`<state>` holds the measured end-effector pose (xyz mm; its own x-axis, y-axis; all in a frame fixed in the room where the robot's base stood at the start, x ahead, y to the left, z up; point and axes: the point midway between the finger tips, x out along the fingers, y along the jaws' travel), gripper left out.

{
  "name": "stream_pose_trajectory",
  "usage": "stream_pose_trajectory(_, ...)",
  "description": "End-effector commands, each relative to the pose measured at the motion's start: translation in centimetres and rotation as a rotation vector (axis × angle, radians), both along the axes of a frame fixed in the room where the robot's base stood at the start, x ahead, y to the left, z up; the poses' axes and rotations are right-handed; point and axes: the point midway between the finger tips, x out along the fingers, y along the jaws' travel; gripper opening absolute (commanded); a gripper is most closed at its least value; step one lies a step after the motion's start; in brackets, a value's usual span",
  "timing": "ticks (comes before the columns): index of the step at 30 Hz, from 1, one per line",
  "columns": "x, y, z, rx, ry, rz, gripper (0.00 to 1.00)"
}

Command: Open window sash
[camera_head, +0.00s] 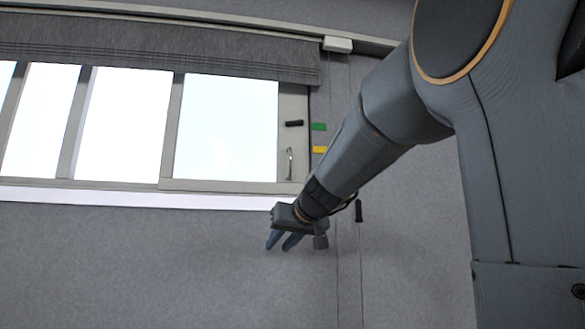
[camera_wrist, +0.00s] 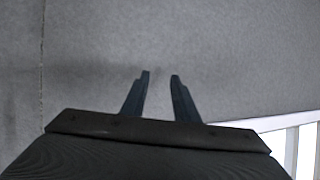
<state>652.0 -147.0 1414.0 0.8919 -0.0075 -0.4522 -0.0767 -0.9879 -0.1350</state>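The window sash (camera_head: 283,184) is a pale frame around bright glass (camera_head: 226,128), on the wall at the left of the head view. A metal handle (camera_head: 290,163) stands upright on its right stile. A black piece (camera_head: 294,123) sits higher on that side. My gripper (camera_head: 279,244) is below the window's lower right corner, apart from the handle. Its two blue fingers are spread with a gap between them and nothing in it. In the wrist view, the fingers (camera_wrist: 159,76) face bare grey wall. Part of a pale frame (camera_wrist: 294,119) shows at the lower right there.
A grey blind (camera_head: 160,50) hangs across the top of the window. A white sill (camera_head: 120,198) runs below it. Green (camera_head: 319,127) and yellow (camera_head: 320,149) tags are on the wall right of the window. The wall below the sill is clear.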

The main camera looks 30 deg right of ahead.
Motion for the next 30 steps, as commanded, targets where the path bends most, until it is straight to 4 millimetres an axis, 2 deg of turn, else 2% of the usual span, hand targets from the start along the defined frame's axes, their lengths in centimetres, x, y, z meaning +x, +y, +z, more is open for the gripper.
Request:
stream_pose_trajectory(1, -0.1, -1.7, 5.2, -0.024, -0.099, -0.017, 0.27)
stream_pose_trajectory(3, -0.8, -3.1, 11.3, -0.060, -0.209, -0.024, 0.27)
stream_pose_trajectory(6, -2.4, -4.3, 18.3, -0.108, -0.333, -0.032, 0.27)
stream_pose_trajectory(9, -3.8, -4.8, 22.7, -0.144, -0.412, -0.038, 0.27)
stream_pose_trajectory(10, -4.1, -4.9, 23.5, -0.151, -0.427, -0.039, 0.27)
stream_pose_trajectory(12, -4.5, -5.0, 24.9, -0.163, -0.452, -0.039, 0.27)
stream_pose_trajectory(16, -3.8, -5.0, 25.7, -0.168, -0.463, -0.038, 0.27)
stream_pose_trajectory(24, 0.4, -5.3, 25.6, -0.166, -0.459, -0.037, 0.27)
stream_pose_trajectory(30, 2.4, -5.5, 25.6, -0.167, -0.460, -0.039, 0.27)
